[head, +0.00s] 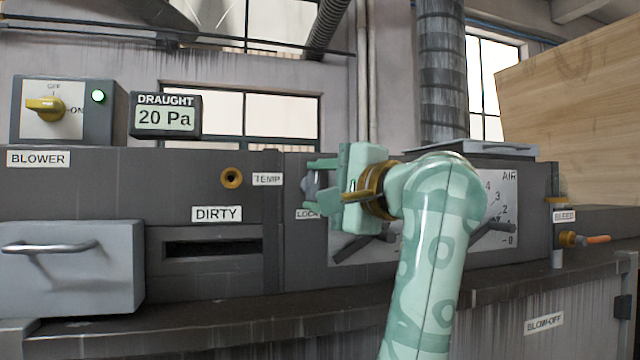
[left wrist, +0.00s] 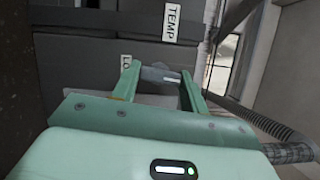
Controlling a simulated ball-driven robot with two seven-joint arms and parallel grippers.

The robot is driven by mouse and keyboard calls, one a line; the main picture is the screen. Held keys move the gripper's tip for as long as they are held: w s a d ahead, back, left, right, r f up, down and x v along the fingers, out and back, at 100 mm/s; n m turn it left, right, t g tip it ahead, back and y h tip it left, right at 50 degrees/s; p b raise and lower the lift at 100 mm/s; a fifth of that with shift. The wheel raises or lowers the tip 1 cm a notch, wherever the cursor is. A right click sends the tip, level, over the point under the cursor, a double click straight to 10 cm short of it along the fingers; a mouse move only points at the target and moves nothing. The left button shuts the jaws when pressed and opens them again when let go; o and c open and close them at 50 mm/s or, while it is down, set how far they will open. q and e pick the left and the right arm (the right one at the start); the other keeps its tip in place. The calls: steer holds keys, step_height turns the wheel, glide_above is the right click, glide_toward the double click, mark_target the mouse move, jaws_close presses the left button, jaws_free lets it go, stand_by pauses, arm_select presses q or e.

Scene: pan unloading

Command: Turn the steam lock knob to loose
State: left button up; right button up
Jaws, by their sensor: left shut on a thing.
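The steam lock knob (head: 307,184) is a small grey knob on the dark front panel, above a partly covered label that reads LOCK (head: 306,214). My left gripper (head: 312,187) is shut on it, reaching in from the right side. In the left wrist view the grey knob (left wrist: 160,75) sits between the two green fingers of my left gripper (left wrist: 160,79). The gripper hides much of the knob and the panel around it, so I cannot read its setting. My right gripper is not in view.
A TEMP label (head: 267,179) and a brass port (head: 232,178) are left of the knob. A lever scale marked AIR (head: 510,176) is behind my arm. A grey drawer (head: 70,275) with a bar handle juts out at left. A dark ledge (head: 220,312) runs below.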

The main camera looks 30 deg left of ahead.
arm_select(q)
steer(key=shift+n, duration=0.5)
steer(key=o, duration=1)
steer(key=shift+v, duration=8.15)
steer(key=shift+r, duration=0.25)
